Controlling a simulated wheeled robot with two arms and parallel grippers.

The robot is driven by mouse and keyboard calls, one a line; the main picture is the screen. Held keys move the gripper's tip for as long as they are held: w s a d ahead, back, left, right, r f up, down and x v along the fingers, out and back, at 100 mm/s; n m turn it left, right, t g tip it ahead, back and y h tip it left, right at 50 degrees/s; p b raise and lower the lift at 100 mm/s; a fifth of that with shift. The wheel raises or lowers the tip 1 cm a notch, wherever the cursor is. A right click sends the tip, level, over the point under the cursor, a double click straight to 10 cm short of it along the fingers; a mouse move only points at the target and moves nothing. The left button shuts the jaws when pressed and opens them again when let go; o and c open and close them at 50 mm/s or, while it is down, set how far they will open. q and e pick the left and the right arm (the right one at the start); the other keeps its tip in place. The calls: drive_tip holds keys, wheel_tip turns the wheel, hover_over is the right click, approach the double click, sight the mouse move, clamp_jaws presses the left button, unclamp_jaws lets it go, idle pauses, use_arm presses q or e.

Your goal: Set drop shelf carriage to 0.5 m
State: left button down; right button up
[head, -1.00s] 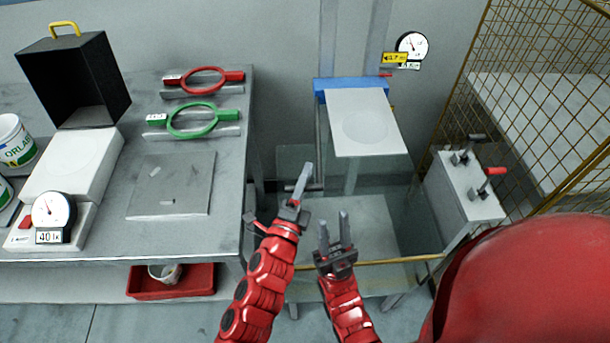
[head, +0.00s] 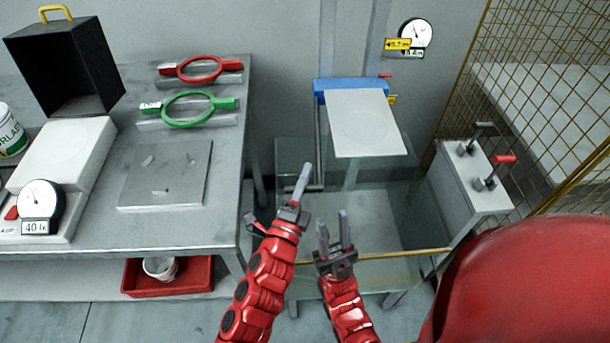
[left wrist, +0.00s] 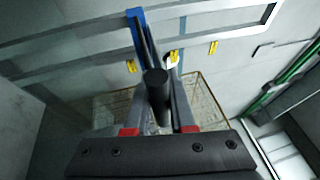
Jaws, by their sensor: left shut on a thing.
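The drop shelf carriage is a blue block (head: 335,85) with a white shelf plate (head: 365,128) in front, against upright rails on the wall. Below its left side is a dark grey bar handle (head: 316,187). My left gripper (head: 302,184) is shut on this handle; its dark round end (left wrist: 157,88) shows between the fingers in the left wrist view. A round dial (head: 415,33) hangs on the wall, with yellow and white tags beneath it, too small to read surely. My right gripper (head: 332,238) is open and empty, below and right of the left.
A metal bench (head: 90,215) on the left holds a black box, red and green ring tools and a scale. A grey box with two levers (head: 470,195) and a wire mesh fence (head: 560,80) stand right. Glass panels and a yellow bar lie around the shelf's base.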

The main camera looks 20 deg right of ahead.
use_arm(q)
wheel_tip(320, 180, down, 10)
drive_tip(key=b, duration=0.7)
drive_tip(key=shift+b, duration=0.3)
drive_tip(key=c, duration=0.8)
unclamp_jaws()
drive_tip(key=shift+o, duration=0.2)
drive_tip(key=b+v, duration=0.2)
drive_tip(key=v, duration=1.5)
